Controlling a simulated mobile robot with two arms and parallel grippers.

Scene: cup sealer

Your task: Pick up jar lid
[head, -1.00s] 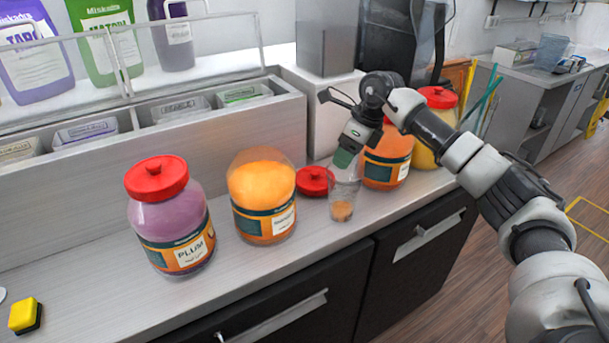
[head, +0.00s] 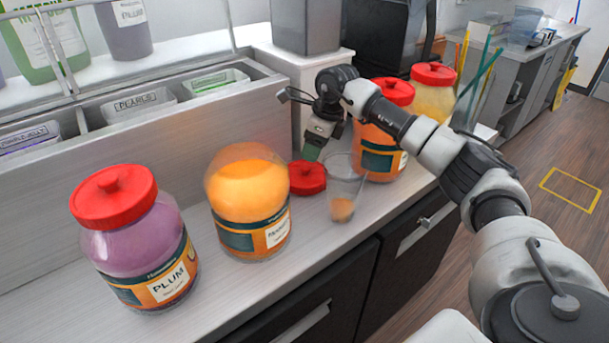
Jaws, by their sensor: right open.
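A red jar lid (head: 307,178) lies flat on the counter, just right of an open jar of orange contents (head: 247,200) that has no lid on it. My right gripper (head: 312,152) is open and empty, with its fingertips just above the lid's far right part. Whether it touches the lid is hard to tell. A clear cup (head: 345,187) with a little orange matter at its bottom stands right beside the lid. My left gripper is out of view.
A lidded plum jar (head: 135,240) stands at the left. A lidded orange jar (head: 383,150) and a yellow jar (head: 433,95) stand behind the cup at the right. A bin rack (head: 190,130) runs along the back. The counter's front strip (head: 300,265) is clear.

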